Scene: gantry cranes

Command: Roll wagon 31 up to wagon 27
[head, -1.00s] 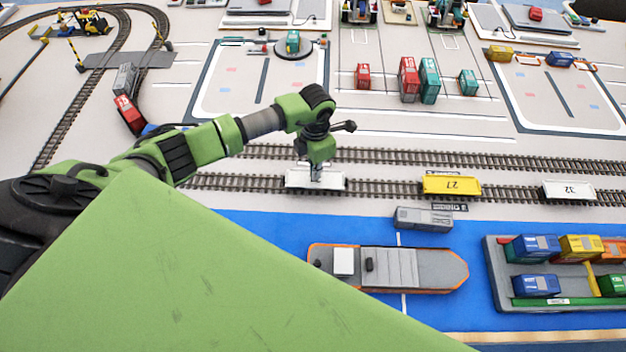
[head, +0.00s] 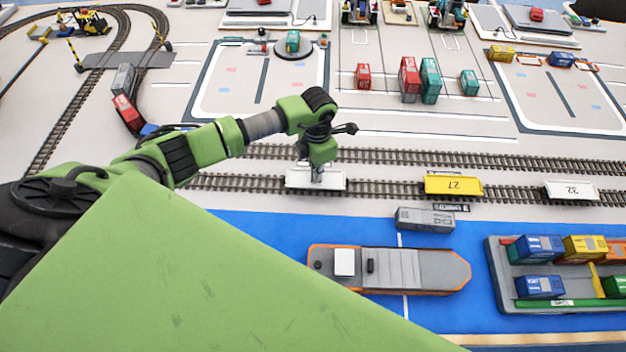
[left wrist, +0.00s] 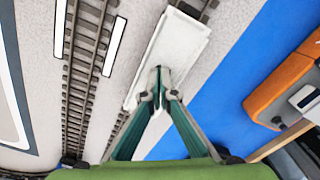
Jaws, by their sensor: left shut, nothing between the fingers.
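A white wagon (head: 331,182) stands on the nearer track (head: 395,187), below my left gripper (head: 317,178); no number on it is readable. In the left wrist view the same white wagon (left wrist: 180,45) lies just beyond the fingertips of my left gripper (left wrist: 158,84). The fingers are shut with nothing between them, over or at the wagon's near end; I cannot tell if they touch it. Yellow wagon 27 (head: 453,185) stands on the same track to the right, with a clear gap between the two. My right gripper is not in view.
White wagon 32 (head: 571,190) stands further right on the same track. A parallel track (head: 400,158) runs behind. In front are a grey container (head: 425,219), an orange-rimmed ship (head: 440,270) and a loaded barge (head: 500,290) on blue. The track between the white wagon and wagon 27 is free.

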